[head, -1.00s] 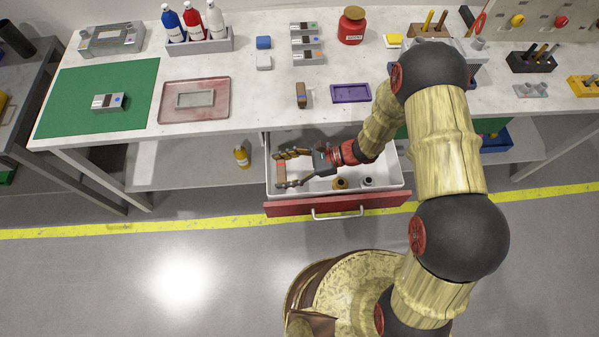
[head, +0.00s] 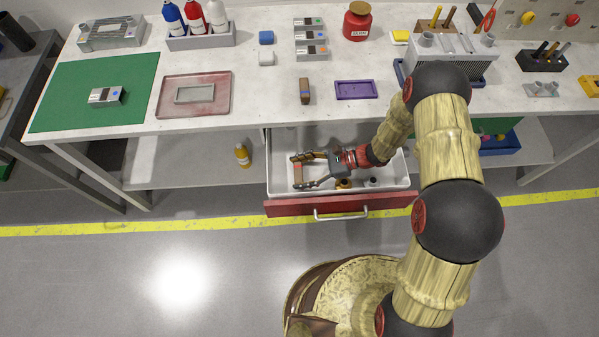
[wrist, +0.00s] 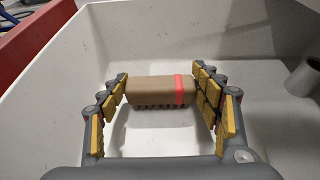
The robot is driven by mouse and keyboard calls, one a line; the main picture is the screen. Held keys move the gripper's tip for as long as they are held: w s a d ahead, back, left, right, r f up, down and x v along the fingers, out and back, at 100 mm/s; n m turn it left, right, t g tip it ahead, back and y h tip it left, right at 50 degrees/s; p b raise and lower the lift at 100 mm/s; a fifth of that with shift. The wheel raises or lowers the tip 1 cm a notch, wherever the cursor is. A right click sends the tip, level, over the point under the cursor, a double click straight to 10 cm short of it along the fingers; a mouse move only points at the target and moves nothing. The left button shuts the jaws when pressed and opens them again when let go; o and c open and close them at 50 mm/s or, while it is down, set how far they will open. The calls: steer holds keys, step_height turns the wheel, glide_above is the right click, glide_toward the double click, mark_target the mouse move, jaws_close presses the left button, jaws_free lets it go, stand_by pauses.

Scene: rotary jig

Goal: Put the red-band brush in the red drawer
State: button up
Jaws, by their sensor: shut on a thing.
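The red-band brush (wrist: 160,91) has a brown block body, a red band near its right end in the wrist view, and short dark bristles below. My gripper (head: 298,172) is shut on it, one finger at each end of the block. The brush also shows between the fingertips in the head view (head: 297,175). The red drawer (head: 290,207) is open, with a red front and white inside. The gripper and brush are within its walls, toward the left side. I cannot tell whether the bristles touch the drawer floor.
A dark-and-yellow item (head: 343,183) and a grey cylinder (head: 373,182) are in the drawer's right part. Another brush (head: 304,90) with a blue mark lies on the worktop above. The worktop edge overhangs the drawer's back.

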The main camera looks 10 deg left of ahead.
steer(key=shift+f, duration=0.1)
steer(key=o, duration=1.2)
steer(key=shift+r, duration=0.25)
steer(key=p+v, duration=0.2)
steer(key=v, duration=1)
steer(key=shift+f+p, duration=0.15)
steer(key=shift+p, duration=0.15)
